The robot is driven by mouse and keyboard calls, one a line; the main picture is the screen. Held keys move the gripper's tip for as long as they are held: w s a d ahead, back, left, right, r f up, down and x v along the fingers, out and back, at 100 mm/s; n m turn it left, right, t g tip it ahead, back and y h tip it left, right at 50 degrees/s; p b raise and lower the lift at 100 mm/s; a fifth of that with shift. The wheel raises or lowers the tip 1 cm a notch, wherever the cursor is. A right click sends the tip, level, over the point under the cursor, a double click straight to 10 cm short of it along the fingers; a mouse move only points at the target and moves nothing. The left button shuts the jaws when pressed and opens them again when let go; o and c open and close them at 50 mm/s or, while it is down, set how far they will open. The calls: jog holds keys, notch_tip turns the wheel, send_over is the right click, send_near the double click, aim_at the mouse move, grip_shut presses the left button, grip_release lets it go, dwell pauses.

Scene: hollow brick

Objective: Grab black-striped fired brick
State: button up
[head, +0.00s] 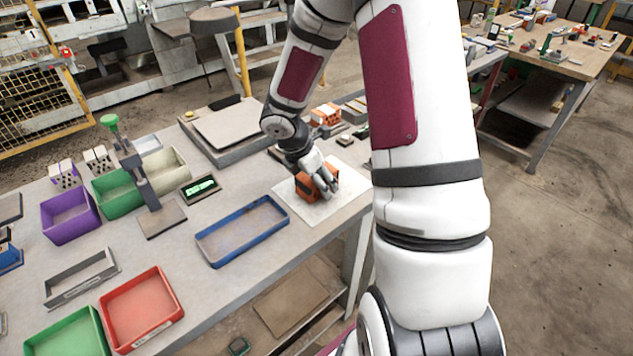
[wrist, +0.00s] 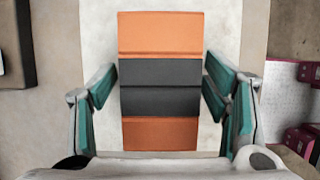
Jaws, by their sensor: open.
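The black-striped fired brick (head: 308,186) is orange with a dark band. It lies on a pale square mat (head: 342,202) near the right end of the workbench. In the wrist view the brick (wrist: 160,35) fills the middle, its dark stripe running across it. My gripper (wrist: 160,85) is open, with one teal-padded finger on each side of the brick at the stripe. Small gaps seem to show between the pads and the brick. In the head view my gripper (head: 318,183) is over the brick and hides part of it.
Another orange brick (head: 326,114) lies behind my wrist. A blue tray (head: 242,231) stands left of the mat, and a red bin (head: 141,308) stands farther left. A grey platform (head: 225,128) is behind. My upper arm hides the bench's right side.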

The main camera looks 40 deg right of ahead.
jog(key=c, duration=1.6)
jog(key=shift+c, duration=0.2)
jog(key=shift+r, duration=0.15)
